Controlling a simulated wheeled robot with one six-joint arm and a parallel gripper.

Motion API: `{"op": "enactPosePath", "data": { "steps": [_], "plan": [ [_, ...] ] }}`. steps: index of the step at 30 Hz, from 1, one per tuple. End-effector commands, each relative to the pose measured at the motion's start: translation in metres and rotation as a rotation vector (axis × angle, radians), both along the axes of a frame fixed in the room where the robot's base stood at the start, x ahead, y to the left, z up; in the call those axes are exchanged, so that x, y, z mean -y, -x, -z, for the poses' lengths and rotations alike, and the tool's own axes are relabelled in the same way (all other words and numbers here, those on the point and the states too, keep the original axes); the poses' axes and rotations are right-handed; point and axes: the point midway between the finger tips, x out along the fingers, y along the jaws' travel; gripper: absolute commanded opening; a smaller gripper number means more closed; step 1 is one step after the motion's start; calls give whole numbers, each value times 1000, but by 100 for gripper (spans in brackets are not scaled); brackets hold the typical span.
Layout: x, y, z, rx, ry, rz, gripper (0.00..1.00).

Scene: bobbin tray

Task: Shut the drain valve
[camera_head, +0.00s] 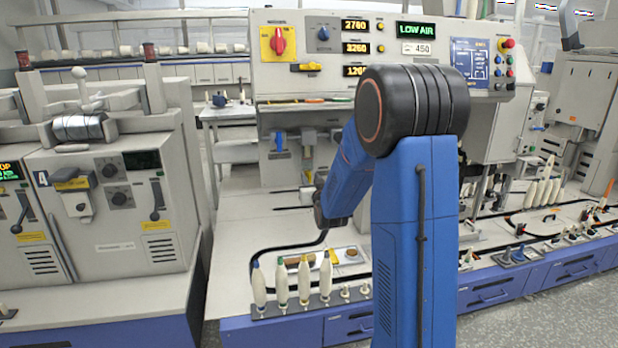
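No part in view is clearly marked as the drain valve. A blue lever handle (280,141) points down on the machine's front below the panel, left of my arm. I cannot tell which of these, if either, is the drain valve. My forearm reaches down and away to the left, and my gripper (322,212) is a small dark shape above the white worktop. Its fingers are too small and hidden to show whether they are open or shut.
The panel display reads LOW AIR (416,31). Several bobbins (282,283) stand in a rack at the worktop's front edge, by a shallow tray (351,255). A black hose (270,247) curves across the worktop (240,215). A grey machine (110,205) stands at left. My arm hides the middle.

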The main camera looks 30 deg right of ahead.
Motion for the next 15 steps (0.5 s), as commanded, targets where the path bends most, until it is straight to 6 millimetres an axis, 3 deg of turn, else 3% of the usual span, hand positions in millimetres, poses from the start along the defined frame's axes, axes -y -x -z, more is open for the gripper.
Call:
{"op": "enactPosePath", "data": {
  "steps": [6,10,15],
  "plan": [
    [0,0,0,0,0,0,30],
    [0,0,0,0,0,0,2],
    [0,0,0,0,0,0,0]
  ]
}}
